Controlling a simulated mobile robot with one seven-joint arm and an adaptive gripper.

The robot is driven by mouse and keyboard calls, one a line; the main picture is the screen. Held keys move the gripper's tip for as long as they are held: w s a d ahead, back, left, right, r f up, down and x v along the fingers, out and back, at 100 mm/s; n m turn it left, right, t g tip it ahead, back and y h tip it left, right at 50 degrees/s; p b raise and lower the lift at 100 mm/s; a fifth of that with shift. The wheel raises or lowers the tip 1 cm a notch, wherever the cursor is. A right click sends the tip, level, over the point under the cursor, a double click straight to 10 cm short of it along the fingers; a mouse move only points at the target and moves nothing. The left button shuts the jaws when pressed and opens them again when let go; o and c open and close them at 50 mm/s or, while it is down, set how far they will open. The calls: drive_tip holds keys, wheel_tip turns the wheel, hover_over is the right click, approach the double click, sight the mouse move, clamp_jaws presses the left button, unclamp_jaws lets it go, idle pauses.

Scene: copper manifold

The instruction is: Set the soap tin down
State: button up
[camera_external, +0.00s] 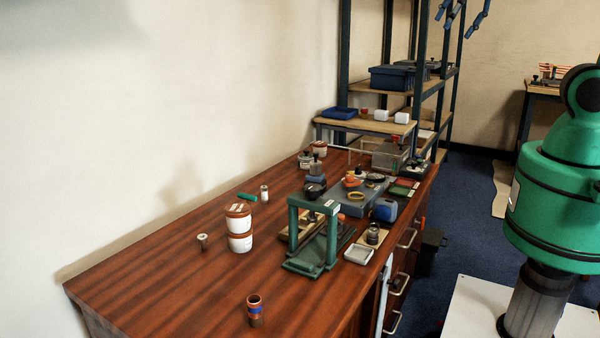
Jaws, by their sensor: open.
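Two blue jointed fingers of my gripper (457,22) hang into the top edge of the external view, spread apart, with nothing visible between them. The rest of the gripper is cut off by the frame. I cannot tell for sure which thing is the soap tin. A small, shallow, pale square tin (358,254) lies on the near right edge of the brown wooden bench (170,275), well below the gripper in the picture. Several other small containers stand on the bench.
A green press frame (317,238) stands mid-bench beside stacked white tubs with brown lids (239,228). A striped cylinder (255,310) stands at the front. Blue boxes sit on the dark shelf rack (346,60). The bench's left front is mostly clear.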

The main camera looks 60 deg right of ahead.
drive_tip(key=s+a+f, duration=0.1)
drive_tip(key=s, duration=0.6)
drive_tip(key=shift+s, duration=0.3)
idle(0.9)
